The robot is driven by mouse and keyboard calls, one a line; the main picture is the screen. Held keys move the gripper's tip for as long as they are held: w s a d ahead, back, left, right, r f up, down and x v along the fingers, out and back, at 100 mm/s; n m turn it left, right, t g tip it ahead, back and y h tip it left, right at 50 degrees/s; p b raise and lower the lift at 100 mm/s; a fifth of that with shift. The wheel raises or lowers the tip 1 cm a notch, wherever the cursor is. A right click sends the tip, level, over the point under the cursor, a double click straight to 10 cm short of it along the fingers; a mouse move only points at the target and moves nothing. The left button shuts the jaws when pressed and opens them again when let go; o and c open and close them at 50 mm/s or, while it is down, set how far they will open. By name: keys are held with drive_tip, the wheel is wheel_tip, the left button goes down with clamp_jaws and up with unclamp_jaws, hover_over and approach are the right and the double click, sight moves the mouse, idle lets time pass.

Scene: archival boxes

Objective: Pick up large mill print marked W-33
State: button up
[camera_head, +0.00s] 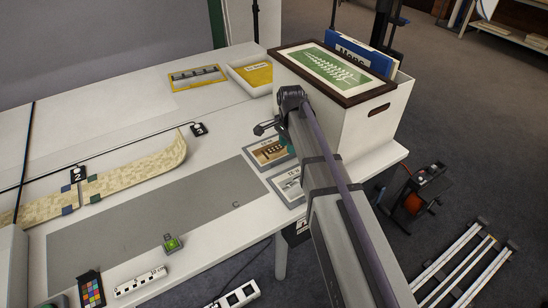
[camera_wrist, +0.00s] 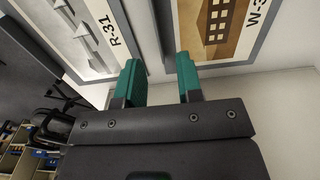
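In the head view my arm hides most of the gripper. A second print marked R-31 (camera_wrist: 88,35) lies beside it; it also shows in the head view (camera_head: 290,184).
A white box (camera_head: 348,120) with a green leaf print (camera_head: 325,67) on top stands just behind the prints. A blue folder (camera_head: 362,56) stands in the box. A grey mat (camera_head: 150,225) and a long patterned strip (camera_head: 130,178) lie left. The table edge is close right.

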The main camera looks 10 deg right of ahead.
sight(273, 149)
wheel_tip(273, 149, down, 5)
drive_tip(key=b, duration=0.5)
drive_tip(key=shift+f, duration=0.2)
drive_tip(key=shift+r, duration=0.25)
clamp_jaws()
